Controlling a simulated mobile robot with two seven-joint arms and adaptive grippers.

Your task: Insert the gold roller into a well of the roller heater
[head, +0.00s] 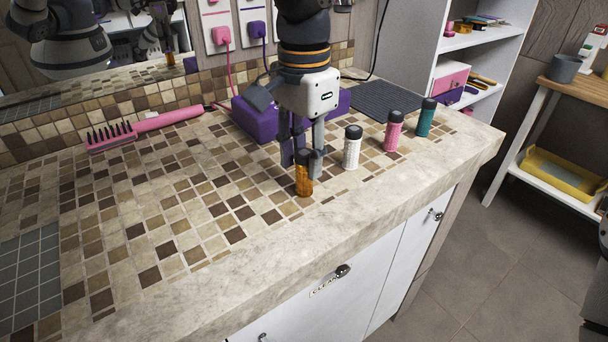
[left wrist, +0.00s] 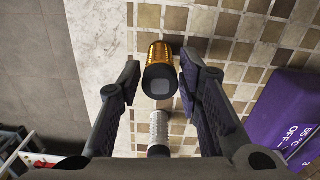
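The gold roller (head: 304,184) stands upright on the tiled counter, its dark cap up. My left gripper (head: 302,161) is over it, pointing down and open, with a finger on each side of the cap. In the left wrist view the gold roller (left wrist: 160,70) is between the spread fingers, closer to the right one; the left one is clearly apart. The purple roller heater (head: 255,125) stands behind my left gripper, partly hidden by it; its wells cannot be made out. Its side with lettering shows in the left wrist view (left wrist: 285,115). My right gripper is not in view.
White (head: 352,149), pink (head: 393,132) and teal (head: 426,118) rollers stand in a row to the right of the gold one. A pink brush (head: 145,127) lies at the back left. A dark ribbed mat (head: 385,98) lies behind the rollers. The counter's left middle is clear.

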